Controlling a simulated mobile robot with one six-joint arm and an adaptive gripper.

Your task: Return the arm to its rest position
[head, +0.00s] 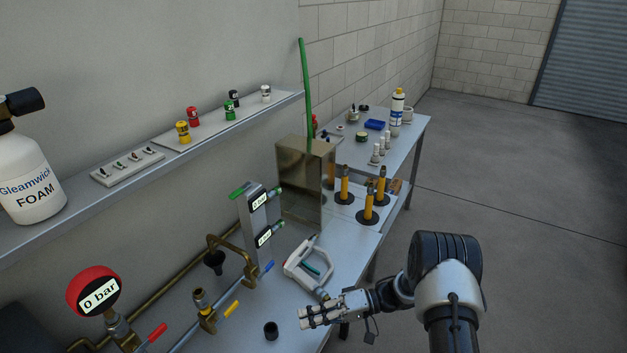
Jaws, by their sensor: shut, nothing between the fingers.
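My gripper (317,314) is at the lower middle of the head view, near the front edge of the workbench (345,258). Its fingers point left and are shut with nothing held. My arm (446,290) reaches in from the lower right, over the floor beside the bench. A white handle-like tool (300,268) with a green part lies on the bench just behind the gripper. A small black cup (271,331) stands to the gripper's left. I cannot tell exactly how high the gripper is above the bench.
Brass valves (205,311) and a red gauge (94,291) reading 0 bar stand at left. A metal box (305,185) and orange cylinders on black bases (367,205) stand behind. A shelf (75,225) holds a foam bottle (27,180). Floor (520,220) at right is clear.

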